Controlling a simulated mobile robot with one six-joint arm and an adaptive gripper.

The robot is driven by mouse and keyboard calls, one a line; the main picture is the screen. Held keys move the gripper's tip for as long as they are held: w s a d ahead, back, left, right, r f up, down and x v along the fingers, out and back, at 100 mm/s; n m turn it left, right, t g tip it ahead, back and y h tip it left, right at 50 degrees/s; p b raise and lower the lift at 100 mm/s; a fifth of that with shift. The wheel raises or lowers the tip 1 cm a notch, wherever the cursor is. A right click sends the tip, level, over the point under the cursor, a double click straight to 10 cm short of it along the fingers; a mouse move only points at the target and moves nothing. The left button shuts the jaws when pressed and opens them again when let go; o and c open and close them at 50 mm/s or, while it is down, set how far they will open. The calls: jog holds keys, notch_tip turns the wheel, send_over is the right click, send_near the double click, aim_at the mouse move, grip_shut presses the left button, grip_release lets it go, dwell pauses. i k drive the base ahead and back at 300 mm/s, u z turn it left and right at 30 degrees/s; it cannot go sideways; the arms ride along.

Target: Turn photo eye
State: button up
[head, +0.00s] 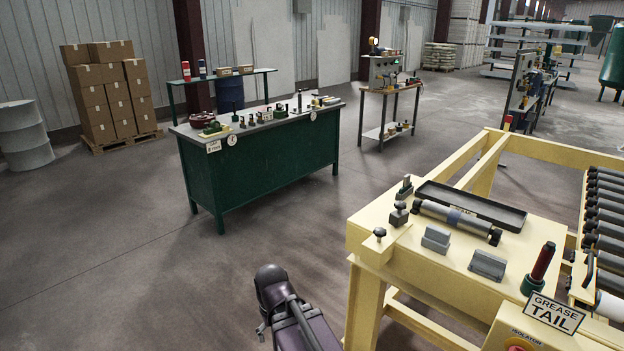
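I cannot pick out the photo eye with certainty. A small dark upright device with a greenish base (405,188) stands at the back left corner of the yellow bench top (450,268). A black knob on a block (399,214) and another black knob (379,234) sit along the bench's left edge. My purple arm with a dark rounded joint shows at the bottom centre, left of the bench and apart from it. A small dark hooked part (262,329) beside that joint may belong to my gripper. Its fingers cannot be made out.
A "GREASE TAIL" sign (553,313) stands in front. Conveyor rollers (605,215) are at right. Open floor separates the green workbench (265,165).

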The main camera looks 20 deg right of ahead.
aim_at(398, 217)
jog(key=k, duration=1.35)
jog(key=z, duration=0.15)
jog(key=i, duration=0.65)
jog(key=z, duration=0.6)
jog(key=i, duration=0.95)
jog(key=z, duration=0.3)
